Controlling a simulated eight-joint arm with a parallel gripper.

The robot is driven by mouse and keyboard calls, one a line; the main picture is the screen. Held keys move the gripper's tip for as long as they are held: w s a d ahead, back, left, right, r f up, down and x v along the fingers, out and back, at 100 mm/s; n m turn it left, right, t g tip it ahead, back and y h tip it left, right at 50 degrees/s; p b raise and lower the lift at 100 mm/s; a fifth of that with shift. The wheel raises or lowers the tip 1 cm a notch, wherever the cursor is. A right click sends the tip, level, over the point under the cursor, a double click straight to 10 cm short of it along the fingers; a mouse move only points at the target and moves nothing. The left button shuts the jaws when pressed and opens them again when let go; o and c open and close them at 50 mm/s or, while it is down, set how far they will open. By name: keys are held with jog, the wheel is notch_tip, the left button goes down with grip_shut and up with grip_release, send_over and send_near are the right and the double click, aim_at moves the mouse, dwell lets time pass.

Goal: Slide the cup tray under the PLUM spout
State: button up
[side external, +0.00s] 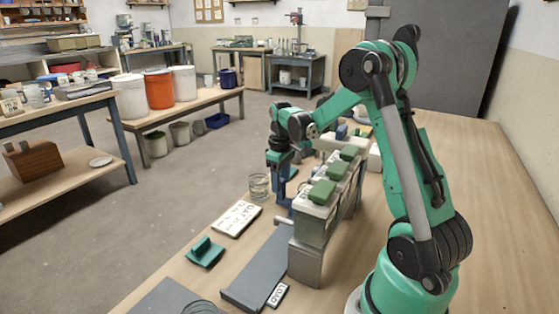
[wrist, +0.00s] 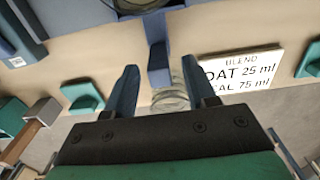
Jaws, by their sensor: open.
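My gripper (side external: 281,168) hangs, fingers down, on the far side of the row of glaze buckets. In the wrist view its two blue fingers (wrist: 158,76) are apart, with a blue upright bar (wrist: 158,60) between them. The bar looks like the cup tray's handle; I cannot tell whether the fingers touch it. The tray body is mostly hidden by the buckets and my arm. The buckets (side external: 312,212) stand in a row with green tops (side external: 322,192). I cannot read which spout is PLUM.
The glass stands close to my gripper.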

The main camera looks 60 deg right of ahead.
jog(key=shift+r, duration=3.5)
